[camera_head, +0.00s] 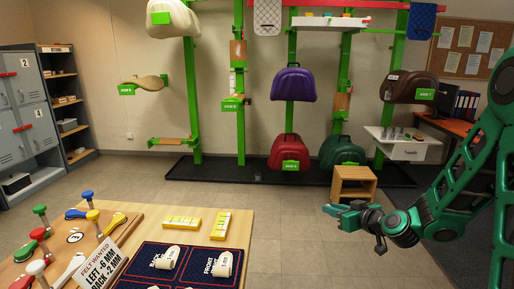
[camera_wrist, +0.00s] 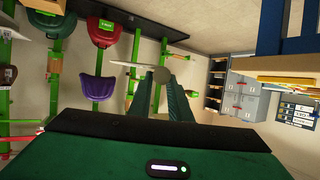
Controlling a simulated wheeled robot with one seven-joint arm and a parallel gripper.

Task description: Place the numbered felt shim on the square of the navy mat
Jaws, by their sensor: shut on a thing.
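The navy mat (camera_head: 200,262) lies on the wooden table, with red-outlined squares lettered in white. A cream felt piece (camera_head: 167,257) lies on the square marked BACK, and another (camera_head: 222,264) on the one marked FRONT. Part of a third cream piece shows at the bottom edge. My gripper (camera_head: 340,212) is out to the right, beyond the table and well away from the mat. In the wrist view my gripper (camera_wrist: 161,84) is shut on a small pale piece (camera_wrist: 161,73) at its fingertips, apparently a felt shim. No number on it is readable.
A white sign (camera_head: 98,266) reads FELT WANTED, LEFT -6 MM, BACK -2 MM. Two yellow blocks (camera_head: 220,225) lie behind the mat. Colour-handled tools (camera_head: 88,198) stand at the left. A small wooden cabinet (camera_head: 354,183) stands behind my gripper. Open floor lies between table and rack.

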